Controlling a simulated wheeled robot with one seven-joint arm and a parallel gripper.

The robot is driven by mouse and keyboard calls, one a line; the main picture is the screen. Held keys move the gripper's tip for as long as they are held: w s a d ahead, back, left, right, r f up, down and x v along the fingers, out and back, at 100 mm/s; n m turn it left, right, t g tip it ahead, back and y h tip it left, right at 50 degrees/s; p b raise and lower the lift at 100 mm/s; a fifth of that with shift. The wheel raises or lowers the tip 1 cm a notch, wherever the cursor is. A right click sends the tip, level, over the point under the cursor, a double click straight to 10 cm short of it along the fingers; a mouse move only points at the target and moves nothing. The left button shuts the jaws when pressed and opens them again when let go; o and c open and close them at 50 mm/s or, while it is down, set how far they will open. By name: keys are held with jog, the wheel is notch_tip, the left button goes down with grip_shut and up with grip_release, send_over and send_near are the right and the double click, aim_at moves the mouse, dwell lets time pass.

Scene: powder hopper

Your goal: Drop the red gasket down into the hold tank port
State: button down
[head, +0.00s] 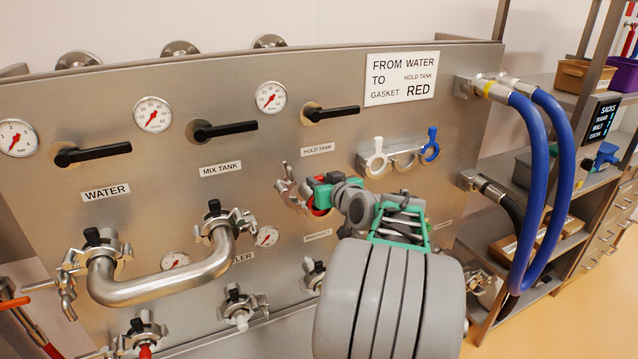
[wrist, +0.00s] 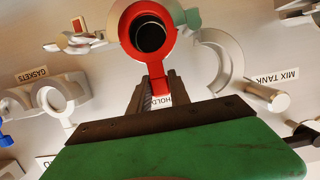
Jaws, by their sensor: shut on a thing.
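The red gasket (wrist: 130,45) is a flat ring with a tab. My gripper (wrist: 158,84) is shut on its tab in the wrist view. The ring faces the hold tank port (wrist: 121,8), whose dark bore shows through the ring's hole. I cannot tell whether the ring touches the port. In the head view only a bit of red gasket (head: 320,212) shows below my gripper (head: 318,194), which hides most of the port. An open clamp (head: 287,186) hangs at the port's left, and its half (wrist: 226,58) shows in the wrist view.
A white gasket (head: 376,158) and a blue gasket (head: 430,148) hang on the holder at the right. A sign (head: 402,78) reads from water to hold tank, gasket red. A steel U-pipe (head: 165,286) juts out at left. Blue hoses (head: 531,170) hang at right.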

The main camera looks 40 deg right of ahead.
jog(key=shift+f, duration=0.2)
dwell(0.3)
jog(key=c, duration=1.1)
grip_release()
jog(key=shift+r, duration=0.1)
jog(key=b+v, duration=0.1)
jog(key=v, duration=0.6)
jog(key=shift+s+a+r+b, duration=0.1)
jog(key=shift+s+b, duration=0.25)
